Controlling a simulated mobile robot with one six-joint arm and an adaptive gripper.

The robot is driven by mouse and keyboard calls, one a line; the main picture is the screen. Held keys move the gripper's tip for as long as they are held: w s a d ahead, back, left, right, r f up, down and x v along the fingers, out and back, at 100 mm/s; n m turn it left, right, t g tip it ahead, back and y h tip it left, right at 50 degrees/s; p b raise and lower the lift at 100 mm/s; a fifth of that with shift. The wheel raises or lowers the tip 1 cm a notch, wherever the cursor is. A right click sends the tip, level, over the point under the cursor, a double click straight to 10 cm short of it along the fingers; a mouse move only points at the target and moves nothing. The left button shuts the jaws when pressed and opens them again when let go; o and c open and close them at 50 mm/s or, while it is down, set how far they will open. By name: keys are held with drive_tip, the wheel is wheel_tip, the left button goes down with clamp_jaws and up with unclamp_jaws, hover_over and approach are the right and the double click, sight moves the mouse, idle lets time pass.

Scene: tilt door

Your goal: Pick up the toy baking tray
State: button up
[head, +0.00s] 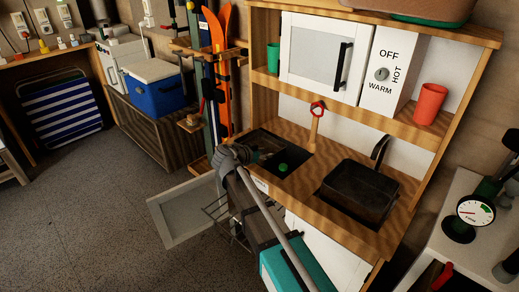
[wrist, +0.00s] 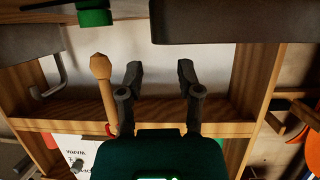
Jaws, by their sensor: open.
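I cannot pick out the toy baking tray with certainty. A dark, flat-sided shape (wrist: 215,22) fills the upper right of the wrist view. In the head view a dark recessed area (head: 290,184) lies in the left of the toy kitchen's wooden counter, with a small green thing (head: 283,167) on it. My gripper (head: 236,155) is over the counter's left front edge, partly covering that area. In the wrist view its two fingers (wrist: 159,75) are spread apart with nothing between them, pointing toward the pale back panel.
A grey door (head: 182,211) hangs open below, beside a wire rack (head: 217,210). A wooden utensil (head: 314,128) stands behind the recess; a black sink (head: 360,192) and tap (head: 380,150) are to the right. A shelf with a red cup (head: 429,104) overhangs the counter.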

drive_tip(key=shift+f, duration=0.1)
drive_tip(key=shift+f+b+x, duration=0.15)
drive_tip(key=shift+b+x, duration=0.45)
drive_tip(key=shift+x, duration=0.4)
drive_tip(key=shift+f+b+x, duration=0.15)
drive_tip(key=shift+b+x, duration=0.4)
drive_tip(key=shift+x, duration=0.45)
drive_tip(key=shift+w+d+f, duration=0.15)
drive_tip(key=shift+w+d, duration=0.1)
drive_tip(key=shift+d, duration=0.15)
clamp_jaws()
